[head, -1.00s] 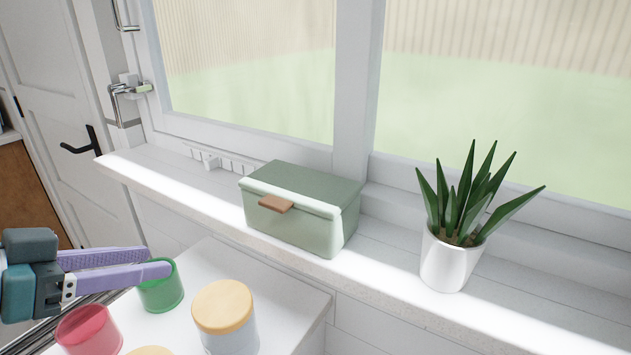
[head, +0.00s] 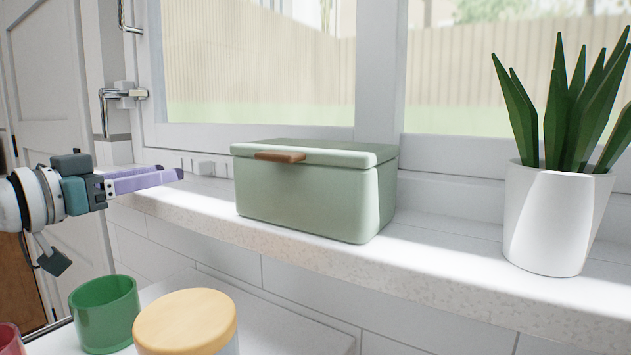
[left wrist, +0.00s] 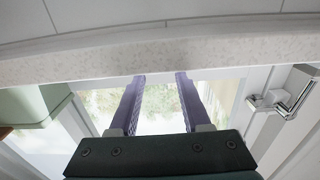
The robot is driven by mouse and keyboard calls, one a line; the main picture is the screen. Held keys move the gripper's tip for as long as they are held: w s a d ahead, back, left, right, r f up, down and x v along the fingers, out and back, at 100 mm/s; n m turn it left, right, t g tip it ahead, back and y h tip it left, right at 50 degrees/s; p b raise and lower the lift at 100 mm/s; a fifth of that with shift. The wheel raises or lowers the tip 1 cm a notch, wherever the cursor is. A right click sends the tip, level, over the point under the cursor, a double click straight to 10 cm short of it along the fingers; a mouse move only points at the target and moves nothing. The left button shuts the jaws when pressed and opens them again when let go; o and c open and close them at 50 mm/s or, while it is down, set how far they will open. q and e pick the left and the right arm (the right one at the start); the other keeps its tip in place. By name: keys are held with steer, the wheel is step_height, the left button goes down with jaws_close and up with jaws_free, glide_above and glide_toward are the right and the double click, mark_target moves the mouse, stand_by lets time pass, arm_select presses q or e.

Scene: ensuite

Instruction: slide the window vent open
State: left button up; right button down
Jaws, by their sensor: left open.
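The window vent (head: 204,166) is a white slotted strip with a small tab, low on the window frame just above the sill. The green box stands in front of its right end and hides part of it. My left gripper (head: 181,174) is at the left, its purple fingers pointing right toward the vent, close to its left end in the picture. The gap in depth is hard to tell. In the left wrist view the fingers (left wrist: 159,78) are apart with nothing between them. I cannot make out the vent there. My right gripper is not in view.
The green box (head: 305,200) with a brown tab sits on the sill (head: 290,246). A potted plant (head: 555,215) stands farther right. A green cup (head: 104,312) and a yellow-lidded jar (head: 187,322) are below. A chrome window handle (head: 125,95) is at the left.

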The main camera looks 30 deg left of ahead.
mark_target(195, 167)
arm_select(q)
steer(key=w+b, duration=0.2)
steer(key=w, duration=0.1)
steer(key=shift+w+d+f, duration=0.1)
steer(key=shift+w, duration=0.1)
steer(key=shift+w+d+b, duration=0.1)
steer(key=shift+w+b, duration=0.65)
steer(key=shift+w, duration=0.35)
jaws_close()
stand_by(0.8)
